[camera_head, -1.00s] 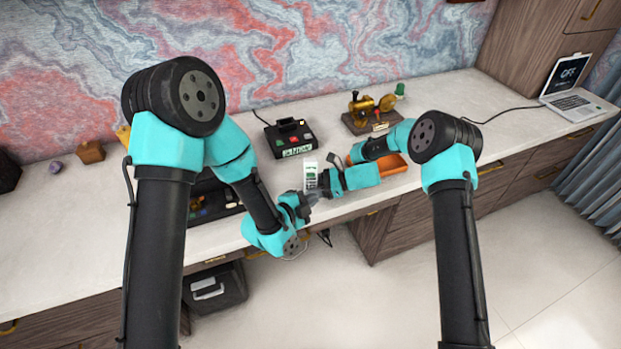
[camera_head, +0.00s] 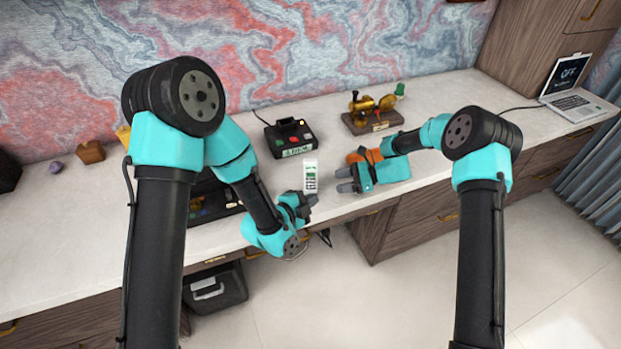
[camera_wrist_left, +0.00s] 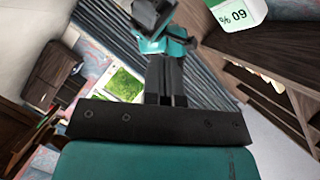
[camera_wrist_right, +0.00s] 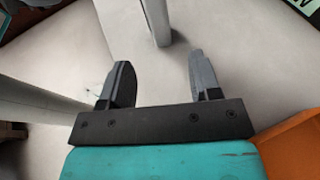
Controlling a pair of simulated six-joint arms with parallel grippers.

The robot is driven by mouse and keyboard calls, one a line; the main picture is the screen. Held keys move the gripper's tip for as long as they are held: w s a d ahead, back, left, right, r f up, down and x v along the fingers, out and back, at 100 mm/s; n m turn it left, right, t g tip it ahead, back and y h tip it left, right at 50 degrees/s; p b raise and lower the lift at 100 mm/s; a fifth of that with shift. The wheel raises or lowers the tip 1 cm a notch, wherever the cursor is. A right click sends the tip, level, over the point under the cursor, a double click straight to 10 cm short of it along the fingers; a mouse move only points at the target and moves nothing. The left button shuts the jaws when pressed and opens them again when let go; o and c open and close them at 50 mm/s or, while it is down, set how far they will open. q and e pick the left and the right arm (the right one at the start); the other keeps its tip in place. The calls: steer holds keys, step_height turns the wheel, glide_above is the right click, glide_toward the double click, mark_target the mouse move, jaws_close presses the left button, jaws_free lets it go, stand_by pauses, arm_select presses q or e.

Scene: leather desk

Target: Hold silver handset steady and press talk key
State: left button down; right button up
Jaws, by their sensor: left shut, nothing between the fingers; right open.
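The silver handset (camera_head: 310,176), with a pale face and green display, stands roughly upright near the desk's front edge. Its display corner reading 60 % shows at the top right of the left wrist view (camera_wrist_left: 238,14). My left gripper (camera_head: 309,199) is shut and empty, just below the handset in the head view; its closed fingers show in the left wrist view (camera_wrist_left: 166,82). My right gripper (camera_head: 345,180) is open and empty, right of the handset with a gap between. In the right wrist view a narrow grey upright (camera_wrist_right: 157,22), apparently the handset's edge, shows beyond the open fingers. The talk key is too small to make out.
A black dock (camera_head: 290,137) with coloured buttons stands behind the handset. An orange tray (camera_head: 360,155) is partly hidden by my right arm. A brass model on a wooden base (camera_head: 372,120) is behind it. A laptop (camera_head: 572,95) is far right. The desk's front edge is close.

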steer(key=shift+v, duration=1.15)
